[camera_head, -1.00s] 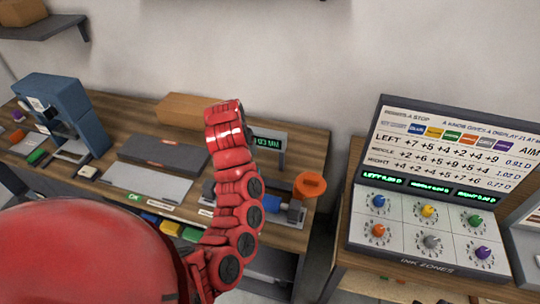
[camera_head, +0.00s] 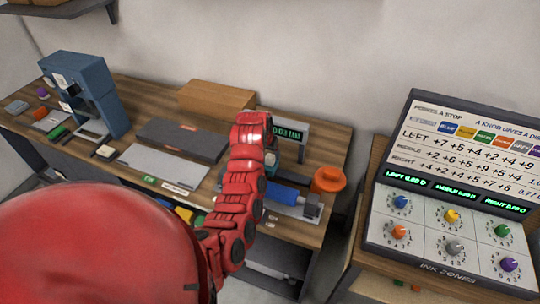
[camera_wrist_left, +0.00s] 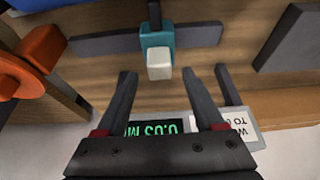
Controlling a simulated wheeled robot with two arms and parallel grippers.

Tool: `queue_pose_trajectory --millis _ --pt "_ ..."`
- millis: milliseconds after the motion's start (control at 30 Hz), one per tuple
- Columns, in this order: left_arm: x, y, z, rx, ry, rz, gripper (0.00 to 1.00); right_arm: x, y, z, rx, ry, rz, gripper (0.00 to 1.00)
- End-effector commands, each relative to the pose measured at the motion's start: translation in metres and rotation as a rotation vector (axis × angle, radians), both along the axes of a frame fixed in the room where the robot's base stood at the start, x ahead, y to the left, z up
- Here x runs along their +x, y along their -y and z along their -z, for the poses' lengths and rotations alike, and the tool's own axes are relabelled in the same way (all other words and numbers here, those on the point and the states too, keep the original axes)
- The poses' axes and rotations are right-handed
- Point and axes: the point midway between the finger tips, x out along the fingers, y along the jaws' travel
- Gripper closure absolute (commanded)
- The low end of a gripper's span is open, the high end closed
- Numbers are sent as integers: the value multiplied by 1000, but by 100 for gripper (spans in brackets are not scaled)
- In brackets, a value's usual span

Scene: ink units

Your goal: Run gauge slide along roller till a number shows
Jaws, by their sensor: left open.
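The gauge slide is a teal block with a white knob (camera_wrist_left: 158,58), on a dark rail (camera_wrist_left: 200,36) in the left wrist view. My left gripper (camera_wrist_left: 175,73) is open, its two fingers apart on either side of the knob and not closed on it. In the head view my red left arm ends at the gauge (camera_head: 266,148), hiding most of the slide. The blue roller (camera_head: 280,193) lies just in front, and its edge shows in the left wrist view (camera_wrist_left: 65,3). The green gauge display (camera_head: 288,133) appears to read 0.03. My right gripper is not in view.
An orange knob (camera_head: 329,179) stands at the roller's right end. A dark flat block (camera_head: 182,141) and a grey plate (camera_head: 163,165) lie left of the arm. The ink zones console (camera_head: 447,225) with several knobs stands on the right, across a gap.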

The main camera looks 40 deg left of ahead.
Motion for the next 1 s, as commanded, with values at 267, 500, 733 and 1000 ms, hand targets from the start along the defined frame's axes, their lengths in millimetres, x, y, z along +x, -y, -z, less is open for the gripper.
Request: queue_pose_trajectory --millis 267,500,733,1000 --pt "9 -3 23 0 -2 0 30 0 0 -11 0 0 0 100" --pt "11 -2 31 0 -1 1 30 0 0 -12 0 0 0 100" --pt "12 -3 31 0 0 1 34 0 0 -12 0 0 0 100" --pt "12 -3 30 1 0 1 82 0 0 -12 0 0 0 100"
